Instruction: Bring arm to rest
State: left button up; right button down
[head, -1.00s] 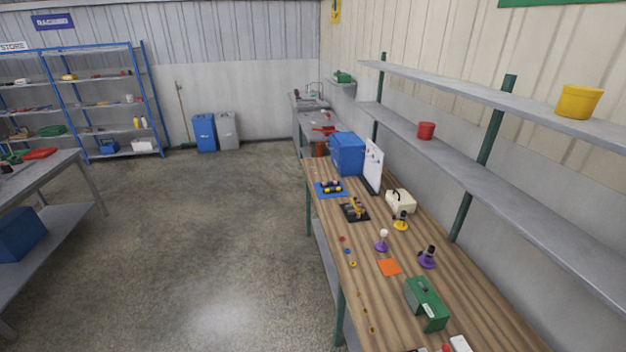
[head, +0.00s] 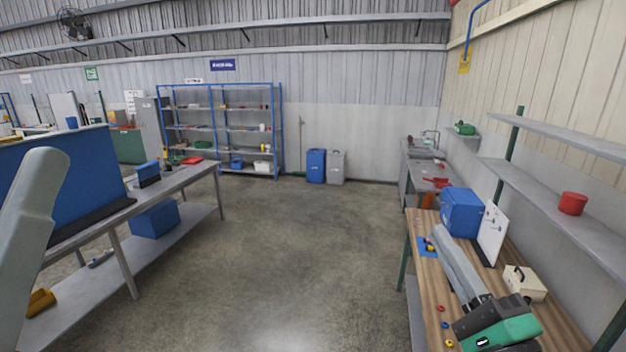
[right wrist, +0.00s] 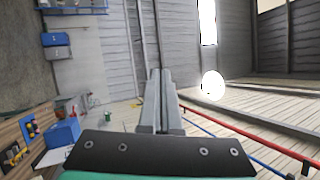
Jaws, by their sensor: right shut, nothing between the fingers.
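My right gripper (head: 438,234) shows in the head view at the lower right, above the wooden bench (head: 424,292), with its long grey fingers pointing up and away. Its green and black body is at the bottom edge. In the right wrist view the two fingers (right wrist: 158,74) lie together, shut, with nothing between them. They hide part of the bench and the blue mat (head: 421,246). A pale grey part of my left arm stands at the left edge of the head view; its gripper is out of view.
A blue crate (head: 461,212), a whiteboard (head: 491,234) and a cream box (head: 525,283) stand on the bench near the right gripper. Shelves (head: 550,190) with a red pot (head: 573,204) run along the right wall. A grey table (head: 176,183) is at left. The middle floor is clear.

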jog(key=s+r+n+t+h, duration=0.2)
jog(key=s+r+n+t, duration=0.3)
jog(key=s+r+n, duration=1.05)
notch_tip(320, 180, up, 12)
jog(key=n+p, duration=0.2)
jog(key=p, duration=1)
jog(key=shift+w+a+f, duration=0.25)
jog(key=shift+w, duration=0.1)
